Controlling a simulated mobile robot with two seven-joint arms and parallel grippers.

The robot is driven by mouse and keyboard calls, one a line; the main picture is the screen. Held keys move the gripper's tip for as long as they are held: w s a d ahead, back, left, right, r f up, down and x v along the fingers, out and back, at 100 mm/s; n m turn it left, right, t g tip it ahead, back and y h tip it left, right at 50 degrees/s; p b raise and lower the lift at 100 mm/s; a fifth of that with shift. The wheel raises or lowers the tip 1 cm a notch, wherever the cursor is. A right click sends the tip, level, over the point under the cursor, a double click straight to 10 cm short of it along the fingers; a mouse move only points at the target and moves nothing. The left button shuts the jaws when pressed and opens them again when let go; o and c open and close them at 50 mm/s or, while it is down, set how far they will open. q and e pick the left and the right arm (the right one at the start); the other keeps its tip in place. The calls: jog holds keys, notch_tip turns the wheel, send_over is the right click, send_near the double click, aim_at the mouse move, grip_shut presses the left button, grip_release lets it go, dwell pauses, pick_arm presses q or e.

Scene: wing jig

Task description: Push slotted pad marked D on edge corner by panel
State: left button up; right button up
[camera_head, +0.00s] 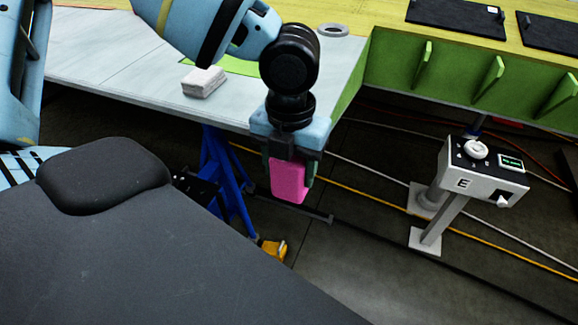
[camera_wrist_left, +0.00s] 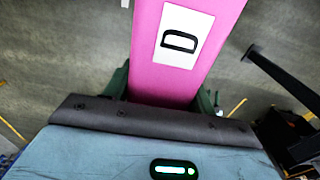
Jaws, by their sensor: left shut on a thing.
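The pad marked D is a pink block (camera_head: 288,180) held in my left gripper (camera_head: 290,186), whose fingers are shut on its sides. In the left wrist view the pink pad (camera_wrist_left: 176,75) stretches away from the gripper, with a white label bearing a black D facing the camera. Its slot is not visible. The gripper hangs in front of the near edge of the grey-white wing panel (camera_head: 110,62), close to the panel's corner beside the green rib structure (camera_head: 400,72). The pad is below the panel's top surface and seems apart from the edge. My right gripper is not in view.
A white block (camera_head: 204,82) and a grey ring (camera_head: 333,30) lie on the panel. A box marked E (camera_head: 483,168) stands on a post at right. A blue stand (camera_head: 225,175) is under the panel. Cables cross the floor. A dark surface fills the lower left.

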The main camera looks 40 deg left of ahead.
pick_arm(q)
jog(key=shift+w+a+f, duration=0.1)
jog(key=shift+w+a, duration=0.05)
jog(key=shift+w, duration=0.65)
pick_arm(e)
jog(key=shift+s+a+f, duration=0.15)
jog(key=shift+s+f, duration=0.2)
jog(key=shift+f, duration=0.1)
pick_arm(q)
jog(key=shift+w+a+b, duration=0.25)
jog(key=shift+w+b, duration=0.3)
jog(key=shift+w, duration=0.35)
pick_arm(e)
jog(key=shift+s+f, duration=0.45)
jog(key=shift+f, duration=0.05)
